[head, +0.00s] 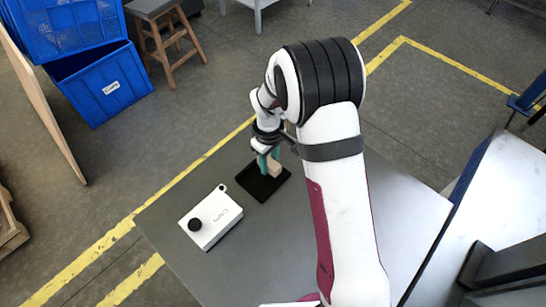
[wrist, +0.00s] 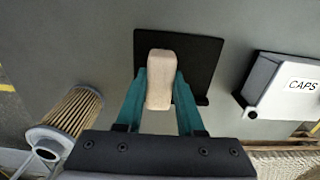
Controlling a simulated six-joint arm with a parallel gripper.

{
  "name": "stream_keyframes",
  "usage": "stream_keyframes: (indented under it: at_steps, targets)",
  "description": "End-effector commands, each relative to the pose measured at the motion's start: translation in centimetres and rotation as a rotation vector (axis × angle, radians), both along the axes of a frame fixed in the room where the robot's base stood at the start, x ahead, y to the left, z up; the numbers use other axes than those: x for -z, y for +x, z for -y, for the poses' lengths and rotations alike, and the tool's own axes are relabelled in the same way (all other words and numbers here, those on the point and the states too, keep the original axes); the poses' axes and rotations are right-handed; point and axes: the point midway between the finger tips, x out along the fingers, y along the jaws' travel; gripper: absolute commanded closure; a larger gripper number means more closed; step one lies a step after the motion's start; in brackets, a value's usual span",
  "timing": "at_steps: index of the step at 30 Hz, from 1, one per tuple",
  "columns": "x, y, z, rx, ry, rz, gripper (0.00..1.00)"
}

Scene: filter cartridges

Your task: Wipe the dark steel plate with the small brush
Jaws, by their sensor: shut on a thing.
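The dark steel plate (head: 256,188) lies on the grey table; in the wrist view it is a black square (wrist: 205,58) beyond my fingers. My gripper (head: 269,166) points down over the plate. Its teal fingers (wrist: 160,85) are shut on the sides of a pale wooden block, the small brush (wrist: 160,68). The brush also shows in the head view (head: 276,171), low over the plate. Its bristles are hidden, and I cannot tell whether it touches the plate.
A white box labelled CAPS (head: 224,218) with a black knob stands left of the plate; it appears on the right in the wrist view (wrist: 290,88). A pleated filter cartridge (wrist: 72,110) lies at the left of the wrist view. Bare table (head: 190,262) lies in front.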

Motion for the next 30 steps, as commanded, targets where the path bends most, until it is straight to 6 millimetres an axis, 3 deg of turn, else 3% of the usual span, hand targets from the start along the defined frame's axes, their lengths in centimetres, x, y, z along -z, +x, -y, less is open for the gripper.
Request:
stream_keyframes:
  at_steps: [23,30]
  targets:
    - [0.0,-5.0,-5.0,-0.002,0.0,-0.001,1.0]
    - [-3.0,-5.0,-5.0,0.0,0.001,0.002,1.0]
